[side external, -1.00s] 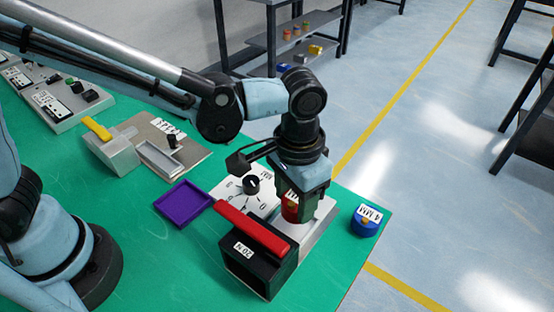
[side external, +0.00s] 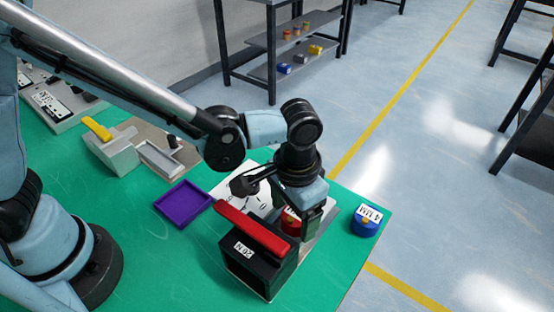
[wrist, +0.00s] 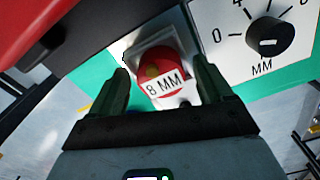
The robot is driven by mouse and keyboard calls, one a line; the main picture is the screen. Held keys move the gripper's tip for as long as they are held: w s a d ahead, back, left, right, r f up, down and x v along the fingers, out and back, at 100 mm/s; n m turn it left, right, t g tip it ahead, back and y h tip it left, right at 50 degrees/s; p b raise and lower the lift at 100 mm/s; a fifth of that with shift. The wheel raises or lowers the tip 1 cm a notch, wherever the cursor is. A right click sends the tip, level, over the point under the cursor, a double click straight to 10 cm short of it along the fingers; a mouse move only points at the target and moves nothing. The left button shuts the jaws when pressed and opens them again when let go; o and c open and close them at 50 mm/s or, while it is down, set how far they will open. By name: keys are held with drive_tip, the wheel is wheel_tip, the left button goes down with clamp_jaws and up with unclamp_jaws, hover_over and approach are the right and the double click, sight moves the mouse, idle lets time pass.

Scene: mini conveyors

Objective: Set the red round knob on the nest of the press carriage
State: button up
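The red round knob (side external: 290,224), labelled 8 MM, sits low beside the black press. In the wrist view the red knob (wrist: 163,72) rests on the light grey press carriage (wrist: 143,48), over its nest area. Its seating is partly hidden by the knob itself. My gripper (side external: 304,224) is around the knob from above. In the wrist view my gripper (wrist: 165,85) has its two fingers spread, one on each side of the knob, with visible gaps. The press (side external: 262,262) has a red lever (side external: 252,228) and a 20 N label.
A blue round knob (side external: 367,220) labelled 4 MM stands right of the gripper. A dial (wrist: 270,38) marked MM is beside the carriage. A purple tray (side external: 183,206) and a grey block with a yellow handle (side external: 97,128) lie to the left.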

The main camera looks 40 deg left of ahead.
sight(293, 216)
wheel_tip(293, 216, up, 12)
drive_tip(key=s+a+n+t, duration=0.2)
drive_tip(key=a+t, duration=0.5)
drive_tip(key=a, duration=1.6)
drive_tip(key=shift+a+f+n, duration=0.3)
drive_tip(key=shift+a+n, duration=0.1)
drive_tip(key=shift+n, duration=0.4)
